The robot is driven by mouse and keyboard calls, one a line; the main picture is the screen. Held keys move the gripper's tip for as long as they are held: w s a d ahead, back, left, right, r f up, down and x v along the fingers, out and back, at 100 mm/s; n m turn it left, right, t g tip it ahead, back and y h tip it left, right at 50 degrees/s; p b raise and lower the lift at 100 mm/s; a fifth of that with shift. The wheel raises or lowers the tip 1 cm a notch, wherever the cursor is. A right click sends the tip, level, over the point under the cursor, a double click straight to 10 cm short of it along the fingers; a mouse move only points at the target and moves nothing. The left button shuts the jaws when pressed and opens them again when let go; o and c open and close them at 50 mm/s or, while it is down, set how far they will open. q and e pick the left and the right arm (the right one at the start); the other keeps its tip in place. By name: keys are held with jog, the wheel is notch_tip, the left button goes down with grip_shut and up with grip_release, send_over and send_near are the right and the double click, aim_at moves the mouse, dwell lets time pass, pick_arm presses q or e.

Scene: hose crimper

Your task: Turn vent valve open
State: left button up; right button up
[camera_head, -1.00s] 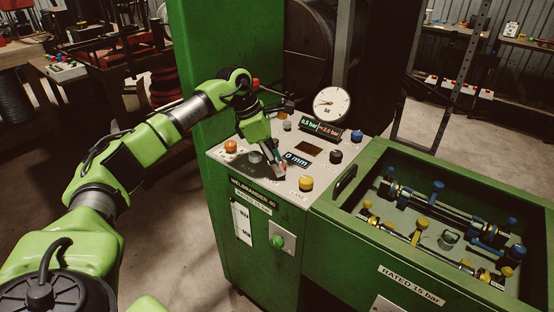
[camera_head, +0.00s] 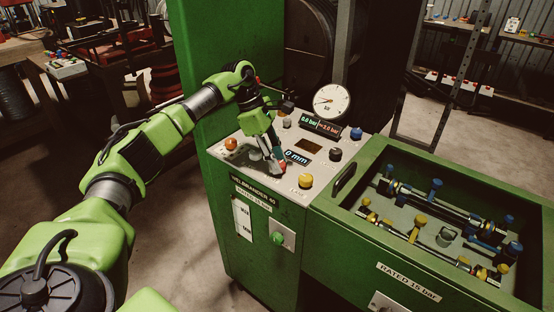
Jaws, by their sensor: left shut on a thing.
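The vent valve (camera_head: 281,167) seems to be the small control with a reddish part on the front of the sloped grey panel; the fingers hide most of it. My left gripper (camera_head: 275,167) reaches down from the upper left and is shut on it. The fingers are tilted, with their tips close to the panel. The round white gauge (camera_head: 331,101) stands at the panel's back, and the small pressure display (camera_head: 320,126) below it seems to read 0.0 bar on its left side. My right gripper is not in view.
An orange knob (camera_head: 231,144) is left of the gripper, and a yellow knob (camera_head: 306,181) right of it. A blue knob (camera_head: 356,133) is at the back right. A green open-topped trough (camera_head: 420,266) with hose fittings adjoins on the right. A tall green cabinet (camera_head: 205,60) rises behind my arm.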

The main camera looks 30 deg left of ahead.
pick_arm(q)
jog(key=o, duration=1.1)
jog(key=shift+r, duration=0.1)
jog(key=v, duration=1.1)
jog(key=shift+a+r, duration=0.15)
jog(key=shift+r, duration=0.25)
